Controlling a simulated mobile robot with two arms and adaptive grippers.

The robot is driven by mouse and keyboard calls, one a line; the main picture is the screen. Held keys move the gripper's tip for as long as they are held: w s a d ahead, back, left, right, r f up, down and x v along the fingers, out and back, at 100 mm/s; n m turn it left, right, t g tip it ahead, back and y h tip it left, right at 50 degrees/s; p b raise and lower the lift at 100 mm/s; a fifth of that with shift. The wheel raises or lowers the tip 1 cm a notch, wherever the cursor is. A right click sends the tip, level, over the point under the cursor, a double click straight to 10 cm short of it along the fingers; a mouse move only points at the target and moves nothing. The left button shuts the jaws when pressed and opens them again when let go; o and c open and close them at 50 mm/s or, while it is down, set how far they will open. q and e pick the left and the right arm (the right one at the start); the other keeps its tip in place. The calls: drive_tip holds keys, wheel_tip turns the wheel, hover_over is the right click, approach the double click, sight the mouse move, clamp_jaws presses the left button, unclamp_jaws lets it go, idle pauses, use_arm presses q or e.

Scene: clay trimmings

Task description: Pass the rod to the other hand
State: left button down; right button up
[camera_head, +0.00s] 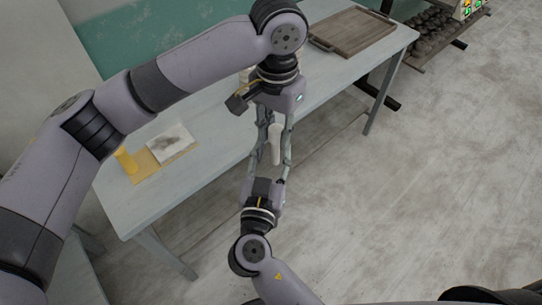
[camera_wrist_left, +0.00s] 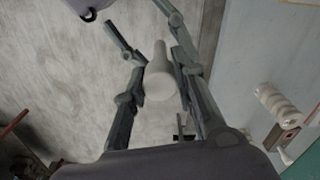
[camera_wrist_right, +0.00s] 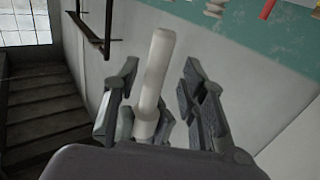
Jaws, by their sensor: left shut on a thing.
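The rod (camera_head: 275,145) is pale and smooth, with one thicker end, and hangs in the air between my two facing grippers. My left gripper (camera_head: 275,132) points down from above and is shut on the rod. The rod also shows between its fingers in the left wrist view (camera_wrist_left: 159,80). My right gripper (camera_head: 270,164) comes up from below, facing the left one. In the right wrist view, the rod (camera_wrist_right: 156,75) stands between the right fingers with a gap beside it, so that gripper is open around it. The exact contact points are partly hidden by overlapping fingers.
A long pale table (camera_head: 220,155) lies behind the arms. It bears a wooden tray (camera_head: 352,32), a yellow cup (camera_head: 125,160) and a board with a whitish slab (camera_head: 170,144). A rack of dark lumps (camera_head: 425,25) stands at the back right. The floor at right is clear.

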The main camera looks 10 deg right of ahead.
drive_tip(key=shift+c, duration=0.3)
drive_tip(key=c, duration=0.7)
use_arm(q)
drive_tip(key=shift+d, duration=0.1)
use_arm(e)
drive_tip(key=shift+a, duration=0.1)
clamp_jaws()
use_arm(q)
drive_tip(key=c, duration=1.2)
unclamp_jaws()
drive_tip(key=shift+c, duration=0.2)
